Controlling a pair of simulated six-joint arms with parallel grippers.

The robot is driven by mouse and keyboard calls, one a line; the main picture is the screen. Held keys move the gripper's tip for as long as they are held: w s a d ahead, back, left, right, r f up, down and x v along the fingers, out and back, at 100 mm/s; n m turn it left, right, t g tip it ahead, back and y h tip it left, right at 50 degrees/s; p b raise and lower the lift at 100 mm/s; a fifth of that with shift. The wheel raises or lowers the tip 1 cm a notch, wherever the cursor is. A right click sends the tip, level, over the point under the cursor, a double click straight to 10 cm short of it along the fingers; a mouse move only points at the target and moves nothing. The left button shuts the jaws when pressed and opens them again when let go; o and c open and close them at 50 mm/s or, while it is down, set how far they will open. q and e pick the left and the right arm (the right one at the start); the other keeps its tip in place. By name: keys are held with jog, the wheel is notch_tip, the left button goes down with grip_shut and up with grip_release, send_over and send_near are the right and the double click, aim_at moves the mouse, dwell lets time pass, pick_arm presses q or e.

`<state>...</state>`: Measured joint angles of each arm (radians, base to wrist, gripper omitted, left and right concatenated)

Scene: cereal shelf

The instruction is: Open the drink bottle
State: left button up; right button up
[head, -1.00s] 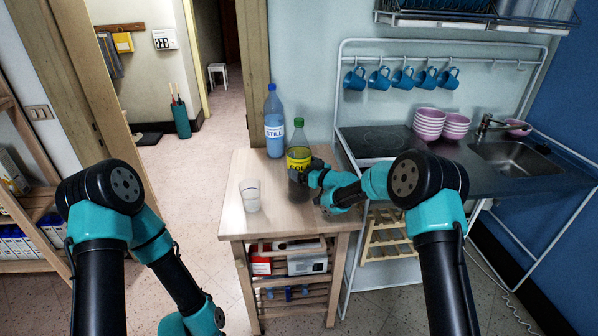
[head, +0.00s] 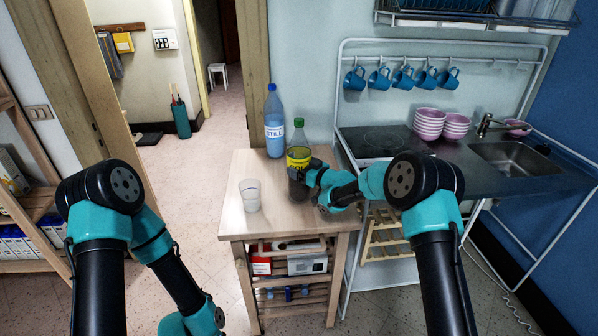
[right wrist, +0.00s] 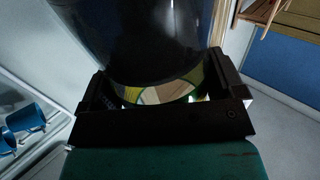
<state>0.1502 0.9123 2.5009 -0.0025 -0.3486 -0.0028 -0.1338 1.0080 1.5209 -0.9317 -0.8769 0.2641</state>
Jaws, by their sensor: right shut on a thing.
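The drink bottle (head: 298,157) is dark with a yellow label and a green cap (head: 299,122). It stands upright on the small wooden table, its cap on top. My right gripper (head: 301,175) is shut around the bottle's side, below the label, from the right. In the right wrist view the dark bottle (right wrist: 155,40) fills the top between the fingers of my right gripper (right wrist: 160,90). The cap is not in that view. My left arm hangs low on the left, and its gripper is out of view.
A blue bottle marked STILL (head: 274,125) stands behind, at the table's back edge. A white cup (head: 250,195) stands at the left front of the wooden table (head: 275,218). The counter with a sink (head: 515,158) is to the right.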

aim_at(301, 157)
jog(key=shift+r, duration=0.1)
jog(key=c, duration=0.4)
jog(key=shift+r, duration=0.45)
notch_tip(301, 157, up, 3)
jog(key=shift+f, duration=0.1)
jog(key=s, duration=0.5)
jog(key=s+r, duration=0.1)
jog(key=s, duration=1)
jog(key=shift+a+r, duration=0.15)
